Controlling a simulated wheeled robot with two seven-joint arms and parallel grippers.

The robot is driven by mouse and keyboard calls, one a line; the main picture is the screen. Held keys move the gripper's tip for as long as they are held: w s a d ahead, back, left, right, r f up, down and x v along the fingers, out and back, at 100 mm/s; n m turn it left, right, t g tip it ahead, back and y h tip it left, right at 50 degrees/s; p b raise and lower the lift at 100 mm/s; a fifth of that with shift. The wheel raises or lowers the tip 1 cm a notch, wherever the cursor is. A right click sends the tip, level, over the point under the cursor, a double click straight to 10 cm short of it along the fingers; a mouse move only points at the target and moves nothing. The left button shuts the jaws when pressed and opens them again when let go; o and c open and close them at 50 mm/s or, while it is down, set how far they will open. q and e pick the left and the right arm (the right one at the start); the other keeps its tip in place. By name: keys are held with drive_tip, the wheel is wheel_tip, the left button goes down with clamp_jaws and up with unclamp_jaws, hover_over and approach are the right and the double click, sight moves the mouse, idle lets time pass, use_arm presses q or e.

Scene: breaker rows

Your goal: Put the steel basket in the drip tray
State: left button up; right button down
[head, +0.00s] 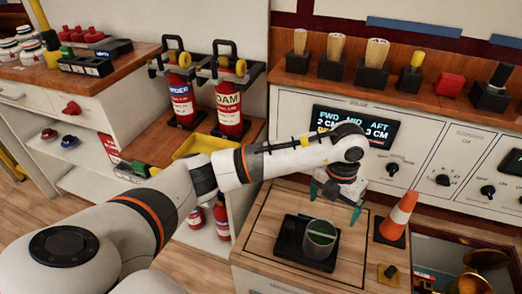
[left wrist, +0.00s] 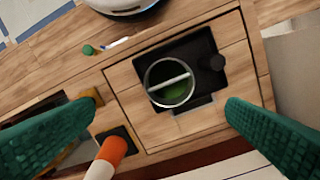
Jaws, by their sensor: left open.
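The steel basket (head: 320,239) is a round metal cup, greenish inside, with a bar across its top. It also shows in the left wrist view (left wrist: 152,91). It stands upright within the outline of the black drip tray (head: 288,240), towards one side; its contact with the tray floor is hidden. The tray also shows in the left wrist view (left wrist: 205,45) on a wooden top. My left gripper (head: 336,201) is open and empty, its teal fingers above and behind the basket, apart from it. My right gripper is out of view.
An orange and white cone (head: 398,217) stands right of the tray. A small yellow block with a black knob (head: 388,275) is at the front right. Behind is a panel with knobs and a display (head: 355,127). Fire extinguishers (head: 229,105) stand at the left.

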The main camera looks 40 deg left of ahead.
use_arm(q)
drive_tip(key=s+d+r+m+g+h, duration=0.1)
drive_tip(key=s+d+h, duration=0.25)
drive_tip(key=d, duration=0.35)
drive_tip(key=s+d+m+h, duration=0.1)
drive_tip(key=s+d+h, duration=0.1)
drive_tip(key=d+h, duration=0.4)
drive_tip(key=s+d+r+n+t+h, duration=0.1)
drive_tip(key=d+r+n+t+h, duration=0.15)
drive_tip(key=r+n+h, duration=0.35)
drive_tip(key=d+r+n+t+h, duration=0.15)
drive_tip(key=r+t+h, duration=0.25)
drive_tip(key=r, duration=0.5)
drive_tip(key=w+a+n+t+y, duration=0.4)
drive_tip(key=a+n+t+y, duration=0.6)
drive_tip(key=n+t, duration=0.6)
drive_tip(key=a+f+n+g+y, duration=0.3)
drive_tip(key=a+f+n+y, duration=0.5)
drive_tip(key=a+n+y, duration=0.15)
drive_tip(key=s+a+f+n+g+y, duration=0.2)
drive_tip(key=s+a+f+n+g, duration=0.25)
drive_tip(key=s+f+g, duration=0.75)
drive_tip(key=s+f+g+h, duration=0.1)
drive_tip(key=s+f+g, duration=0.2)
drive_tip(key=s+f, duration=0.3)
drive_tip(key=s+a, duration=0.1)
drive_tip(key=s, duration=0.4)
drive_tip(key=shift+s+f+h, duration=0.2)
drive_tip(key=shift+f+h, duration=0.1)
